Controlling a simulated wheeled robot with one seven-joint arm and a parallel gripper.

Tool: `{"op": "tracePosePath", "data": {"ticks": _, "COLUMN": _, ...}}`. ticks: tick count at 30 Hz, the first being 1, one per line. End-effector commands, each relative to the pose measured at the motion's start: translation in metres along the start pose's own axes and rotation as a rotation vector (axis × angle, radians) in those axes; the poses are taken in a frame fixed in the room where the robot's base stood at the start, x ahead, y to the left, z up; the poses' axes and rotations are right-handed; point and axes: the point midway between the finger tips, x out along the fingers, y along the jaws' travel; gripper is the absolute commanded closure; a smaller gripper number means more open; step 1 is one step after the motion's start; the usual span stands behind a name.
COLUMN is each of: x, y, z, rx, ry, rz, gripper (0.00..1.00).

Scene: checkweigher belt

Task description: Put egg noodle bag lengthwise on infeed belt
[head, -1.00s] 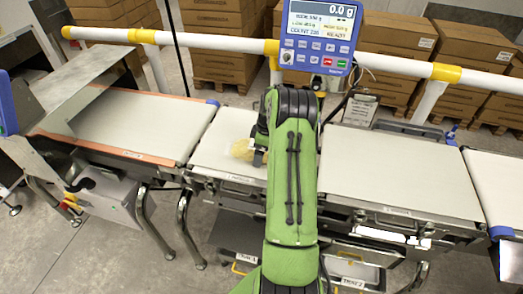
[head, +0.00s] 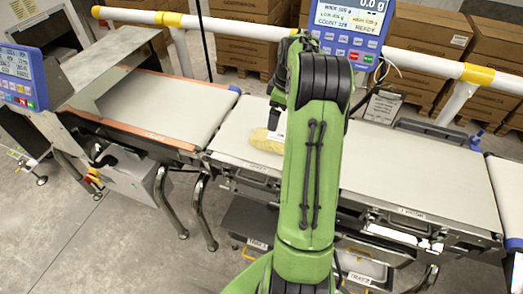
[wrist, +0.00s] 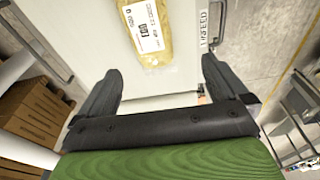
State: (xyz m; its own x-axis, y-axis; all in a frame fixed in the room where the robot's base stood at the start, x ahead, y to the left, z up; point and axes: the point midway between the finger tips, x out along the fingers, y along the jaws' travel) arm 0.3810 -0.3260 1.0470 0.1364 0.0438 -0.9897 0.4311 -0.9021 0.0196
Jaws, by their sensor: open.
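The egg noodle bag (head: 266,141) is yellow with a white label. It lies flat on the pale infeed belt (head: 238,128), near its front edge. In the head view my green arm hides most of the gripper and the right end of the bag.
An orange-edged belt (head: 170,100) with a metal hood adjoins on the left. Another pale belt (head: 420,165) continues right. A blue display (head: 350,28) and a white rail (head: 420,65) stand behind. A second display (head: 18,78) is far left. Cartons stand at the back.

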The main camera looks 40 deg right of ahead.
Motion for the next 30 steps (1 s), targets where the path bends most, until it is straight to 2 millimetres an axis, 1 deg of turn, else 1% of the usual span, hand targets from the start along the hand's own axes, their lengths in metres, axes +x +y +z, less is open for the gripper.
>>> {"op": "tracePosePath", "data": {"ticks": 1, "x": -0.023, "y": -0.024, "z": -0.022, "rx": 0.000, "ry": 0.001, "rz": 0.026, "gripper": 0.00}}
{"op": "tracePosePath", "data": {"ticks": 2, "x": -0.036, "y": -0.039, "z": -0.032, "rx": 0.012, "ry": 0.002, "rz": 0.040, "gripper": 0.00}}
{"op": "tracePosePath", "data": {"ticks": 3, "x": -0.052, "y": -0.062, "z": -0.043, "rx": 0.033, "ry": 0.004, "rz": 0.059, "gripper": 0.00}}
{"op": "tracePosePath", "data": {"ticks": 5, "x": -0.073, "y": -0.097, "z": -0.057, "rx": 0.065, "ry": 0.014, "rz": 0.086, "gripper": 0.00}}
{"op": "tracePosePath", "data": {"ticks": 6, "x": -0.086, "y": -0.120, "z": -0.062, "rx": 0.088, "ry": 0.024, "rz": 0.103, "gripper": 0.00}}
{"op": "tracePosePath", "data": {"ticks": 8, "x": -0.103, "y": -0.155, "z": -0.067, "rx": 0.122, "ry": 0.045, "rz": 0.127, "gripper": 0.00}}
{"op": "tracePosePath", "data": {"ticks": 9, "x": -0.113, "y": -0.179, "z": -0.068, "rx": 0.145, "ry": 0.062, "rz": 0.141, "gripper": 0.00}}
{"op": "tracePosePath", "data": {"ticks": 11, "x": -0.125, "y": -0.214, "z": -0.064, "rx": 0.182, "ry": 0.092, "rz": 0.157, "gripper": 0.00}}
{"op": "tracePosePath", "data": {"ticks": 12, "x": -0.131, "y": -0.236, "z": -0.060, "rx": 0.207, "ry": 0.114, "rz": 0.166, "gripper": 0.00}}
{"op": "tracePosePath", "data": {"ticks": 13, "x": -0.135, "y": -0.252, "z": -0.056, "rx": 0.225, "ry": 0.133, "rz": 0.171, "gripper": 0.00}}
{"op": "tracePosePath", "data": {"ticks": 14, "x": -0.138, "y": -0.267, "z": -0.050, "rx": 0.244, "ry": 0.152, "rz": 0.174, "gripper": 0.00}}
{"op": "tracePosePath", "data": {"ticks": 15, "x": -0.140, "y": -0.287, "z": -0.041, "rx": 0.270, "ry": 0.178, "rz": 0.174, "gripper": 0.00}}
{"op": "tracePosePath", "data": {"ticks": 17, "x": -0.141, "y": -0.314, "z": -0.027, "rx": 0.307, "ry": 0.221, "rz": 0.171, "gripper": 0.00}}
{"op": "tracePosePath", "data": {"ticks": 18, "x": -0.140, "y": -0.330, "z": -0.017, "rx": 0.332, "ry": 0.247, "rz": 0.164, "gripper": 0.00}}
{"op": "tracePosePath", "data": {"ticks": 21, "x": -0.133, "y": -0.357, "z": 0.006, "rx": 0.385, "ry": 0.302, "rz": 0.142, "gripper": 0.00}}
{"op": "tracePosePath", "data": {"ticks": 24, "x": -0.126, "y": -0.371, "z": 0.020, "rx": 0.419, "ry": 0.332, "rz": 0.123, "gripper": 0.00}}
{"op": "tracePosePath", "data": {"ticks": 27, "x": -0.124, "y": -0.374, "z": 0.024, "rx": 0.434, "ry": 0.341, "rz": 0.116, "gripper": 0.00}}
{"op": "tracePosePath", "data": {"ticks": 30, "x": -0.124, "y": -0.374, "z": 0.024, "rx": 0.435, "ry": 0.340, "rz": 0.116, "gripper": 0.00}}
